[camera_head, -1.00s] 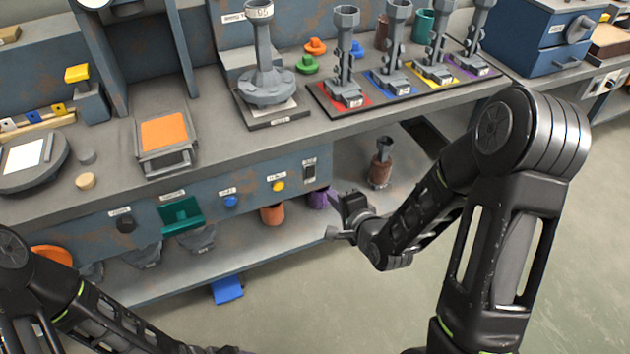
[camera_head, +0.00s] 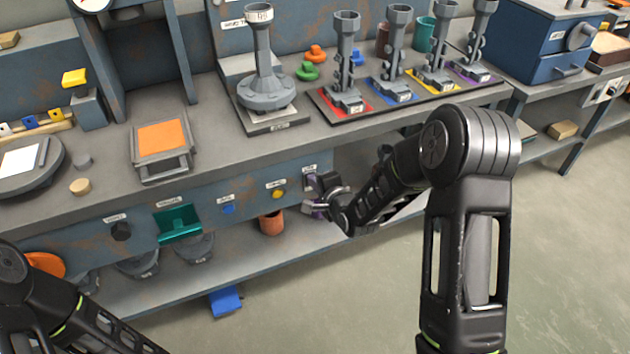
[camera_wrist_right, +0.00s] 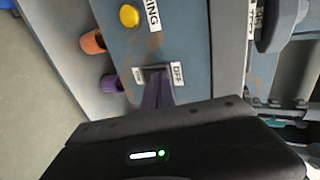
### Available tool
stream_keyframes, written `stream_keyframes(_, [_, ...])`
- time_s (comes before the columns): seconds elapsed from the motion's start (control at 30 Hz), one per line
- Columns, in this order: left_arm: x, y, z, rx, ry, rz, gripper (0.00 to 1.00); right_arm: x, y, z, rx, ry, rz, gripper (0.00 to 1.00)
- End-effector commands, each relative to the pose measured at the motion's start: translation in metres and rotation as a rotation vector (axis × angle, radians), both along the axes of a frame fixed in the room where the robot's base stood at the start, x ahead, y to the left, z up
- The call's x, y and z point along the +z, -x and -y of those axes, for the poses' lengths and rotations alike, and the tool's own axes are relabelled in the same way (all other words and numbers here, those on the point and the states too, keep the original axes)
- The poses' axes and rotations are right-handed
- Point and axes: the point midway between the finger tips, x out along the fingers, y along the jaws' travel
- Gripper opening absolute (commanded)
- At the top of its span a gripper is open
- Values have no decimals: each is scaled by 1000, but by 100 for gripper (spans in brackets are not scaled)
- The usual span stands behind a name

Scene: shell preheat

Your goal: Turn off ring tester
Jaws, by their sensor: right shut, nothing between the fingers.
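The front panel of the bench carries a small dark switch (camera_wrist_right: 157,72) with an OFF label (camera_wrist_right: 178,74) on one side and another small label on the other, in the right wrist view. My right gripper (camera_head: 317,196) is shut and empty, with its fingertips (camera_wrist_right: 158,88) right at the switch. They partly cover it, and I cannot tell whether they touch it. In the head view the gripper hides most of the switch. The switch's position is not readable. My left forearm is at the lower left; its gripper is out of view.
An orange cup (camera_head: 271,222) stands on the lower shelf. The grey stand (camera_head: 266,92) and several tools on coloured bases are above.

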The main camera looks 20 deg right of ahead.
Motion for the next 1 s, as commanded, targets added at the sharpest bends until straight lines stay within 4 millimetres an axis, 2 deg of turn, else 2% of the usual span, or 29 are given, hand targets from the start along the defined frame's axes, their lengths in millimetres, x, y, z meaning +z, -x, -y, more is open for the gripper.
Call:
stream_keyframes(0.27, [0, 0, 0, 0, 0, 0, 78, 0, 0, 0, 0, 0, 0, 0])
stream_keyframes(0.43, [-17, 0, 0, 0, 0, 0, 78, -1, -9, 1, -4, -2, 2, 0])
stream_keyframes(0.5, [-10, 0, 0, 0, 0, 0, 78, 3, -8, -1, -1, 1, -4, 0])
stream_keyframes(0.77, [-9, 0, 0, 0, 0, 0, 78, 5, -8, 0, -1, 1, -3, 0])
stream_keyframes(1.0, [-5, 0, 0, 0, 0, 0, 78, 15, -8, 0, -1, 1, -3, 0])
